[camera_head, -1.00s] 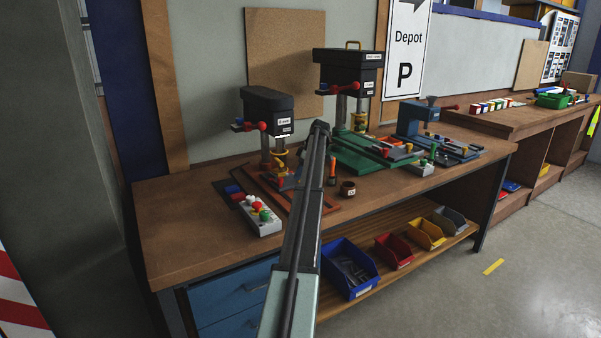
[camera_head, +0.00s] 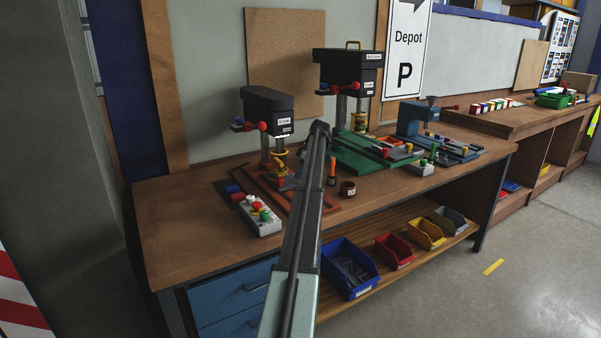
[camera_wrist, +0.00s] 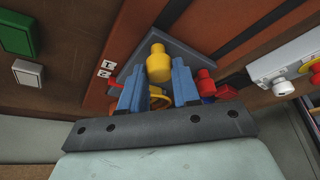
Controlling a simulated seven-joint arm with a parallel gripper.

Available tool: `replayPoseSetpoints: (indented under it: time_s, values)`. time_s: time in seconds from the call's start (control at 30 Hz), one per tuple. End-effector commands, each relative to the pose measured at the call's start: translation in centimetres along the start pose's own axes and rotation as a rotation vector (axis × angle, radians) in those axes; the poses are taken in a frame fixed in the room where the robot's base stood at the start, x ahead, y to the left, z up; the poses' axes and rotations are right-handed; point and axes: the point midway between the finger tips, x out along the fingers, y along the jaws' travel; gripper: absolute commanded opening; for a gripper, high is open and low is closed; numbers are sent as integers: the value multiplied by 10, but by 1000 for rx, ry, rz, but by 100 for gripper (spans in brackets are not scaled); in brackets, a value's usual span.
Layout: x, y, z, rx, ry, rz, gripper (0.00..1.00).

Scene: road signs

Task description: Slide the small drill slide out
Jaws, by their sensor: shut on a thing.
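The small drill (camera_head: 267,100) is the dark drill press at the left of the bench, on a reddish base (camera_head: 319,204). In the wrist view, its grey slide plate (camera_wrist: 201,58) lies on the reddish-brown base, beside labels marked 1 and 2. A yellow knob (camera_wrist: 158,65) stands up from the plate. My gripper (camera_wrist: 157,82) has its two blue fingers on either side of this knob and is shut on it. In the head view my own arm crosses the picture and partly covers the base, so the grip is hard to make out there.
A white control box (camera_head: 262,217) with coloured buttons stands left of my arm. A larger green-based drill (camera_head: 348,75) and a blue machine (camera_head: 418,118) stand to the right. The front left bench top is clear.

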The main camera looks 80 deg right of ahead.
Motion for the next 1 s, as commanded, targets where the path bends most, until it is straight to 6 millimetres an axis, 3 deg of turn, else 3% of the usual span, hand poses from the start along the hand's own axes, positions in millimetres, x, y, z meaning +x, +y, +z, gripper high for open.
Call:
replayPoseSetpoints:
  time_s: [0.27,0.43,1.0]
  values:
    - [-1,-2,1,0,0,0,0]
    - [-5,-15,12,1,0,0,0]
    - [-39,-106,95,2,-1,1,0]
